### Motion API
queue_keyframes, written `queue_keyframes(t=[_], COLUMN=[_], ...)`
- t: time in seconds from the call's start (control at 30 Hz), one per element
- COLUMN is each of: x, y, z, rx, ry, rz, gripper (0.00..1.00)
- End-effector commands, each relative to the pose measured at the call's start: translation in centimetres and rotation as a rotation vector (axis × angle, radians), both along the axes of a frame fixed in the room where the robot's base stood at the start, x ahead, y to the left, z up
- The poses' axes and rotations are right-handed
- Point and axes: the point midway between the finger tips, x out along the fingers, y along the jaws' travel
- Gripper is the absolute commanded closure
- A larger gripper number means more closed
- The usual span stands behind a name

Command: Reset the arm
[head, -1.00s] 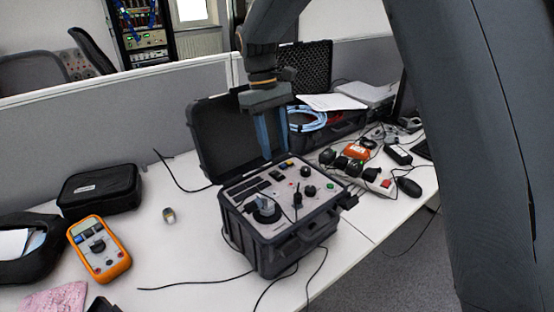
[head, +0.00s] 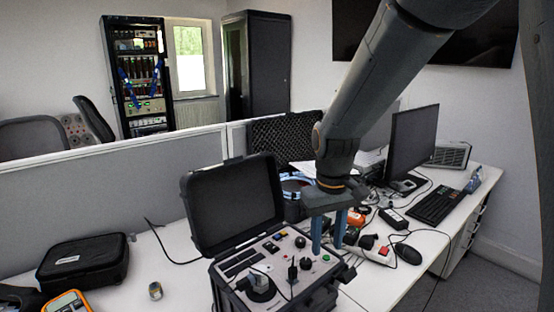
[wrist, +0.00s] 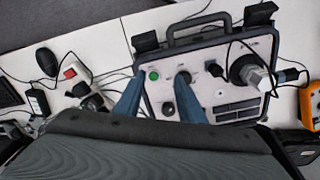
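My gripper (head: 328,238) points down with its two blue fingers apart and nothing between them. It is over the right rear part of the open black calibrator case (head: 232,296). In the wrist view my gripper (wrist: 158,98) shows the same gap, with the case's grey panel (wrist: 215,95) beyond it. A green button (wrist: 154,76) and a black knob (wrist: 168,108) lie close to the fingers in the picture. A metal sensor (wrist: 257,78) with a cable sits on the panel's round black mount; it also shows in the head view (head: 261,281).
The case's raised lid (head: 232,205) stands behind the panel. A power strip (head: 372,254), a mouse (head: 407,254), cables and a monitor (head: 412,145) lie to the right. A black pouch (head: 84,262), a small cylinder (head: 155,291) and an orange multimeter (head: 66,303) are at left.

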Motion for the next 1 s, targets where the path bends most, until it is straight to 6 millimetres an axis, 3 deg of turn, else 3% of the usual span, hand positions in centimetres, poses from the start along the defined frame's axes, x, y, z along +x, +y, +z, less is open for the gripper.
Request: queue_keyframes(t=[0.03, 0.1, 0.4, 0.7, 1.0], x=[-1.8, -3.7, -9.1, -13.2, -13.9], y=[-1.8, -3.6, -7.4, -7.8, -7.7], z=[-0.4, -1.1, -2.8, -4.7, -4.9], rx=[0.012, 0.025, 0.053, 0.035, 0.030], ry=[-0.031, -0.074, -0.183, -0.057, -0.025], rz=[-0.056, -0.121, -0.283, -0.306, -0.305], gripper=[0.64, 0.64, 0.64, 0.64, 0.64])
